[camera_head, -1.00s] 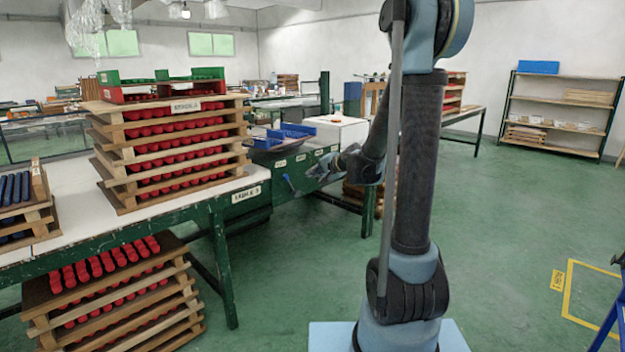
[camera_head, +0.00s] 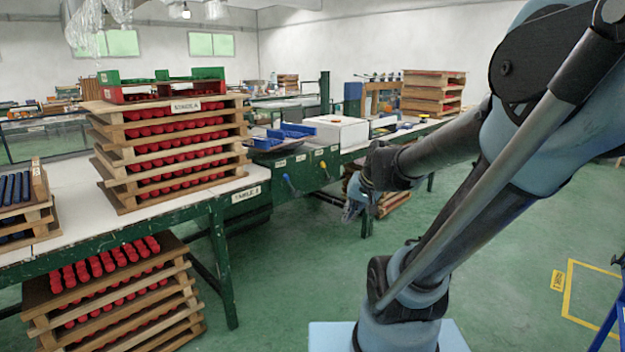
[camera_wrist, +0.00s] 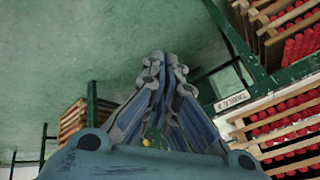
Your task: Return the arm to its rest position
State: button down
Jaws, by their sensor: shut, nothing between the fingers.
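My gripper (camera_head: 352,208) hangs pointing down at the end of my arm, over the green floor to the right of the table (camera_head: 212,213). In the wrist view my gripper (camera_wrist: 158,62) has its fingers together at the tips with nothing between them. My arm leans to the upper right in the head view, with its forearm reaching back left to the gripper. The gripper is apart from the table and the stacks.
A tall stack of wooden trays with red parts (camera_head: 170,150) stands on the table, and another stack (camera_head: 112,285) is below. Blue trays (camera_head: 285,135) and a white box (camera_head: 336,130) are farther back. Open floor (camera_head: 280,270) lies in front, with a yellow floor marking (camera_head: 568,293) at right.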

jog(key=s+d+f+g+h, duration=0.1)
jog(key=s+d+f, duration=0.1)
jog(key=s+d, duration=0.2)
jog(key=s+d+f+n+g+h, duration=0.1)
jog(key=s+d+f+h, duration=0.1)
jog(key=s, duration=0.9)
jog(key=shift+d+f+n+g, duration=0.3)
jog(key=shift+d+f+g, duration=0.1)
jog(key=shift+d+f, duration=0.45)
jog(key=shift+w, duration=0.1)
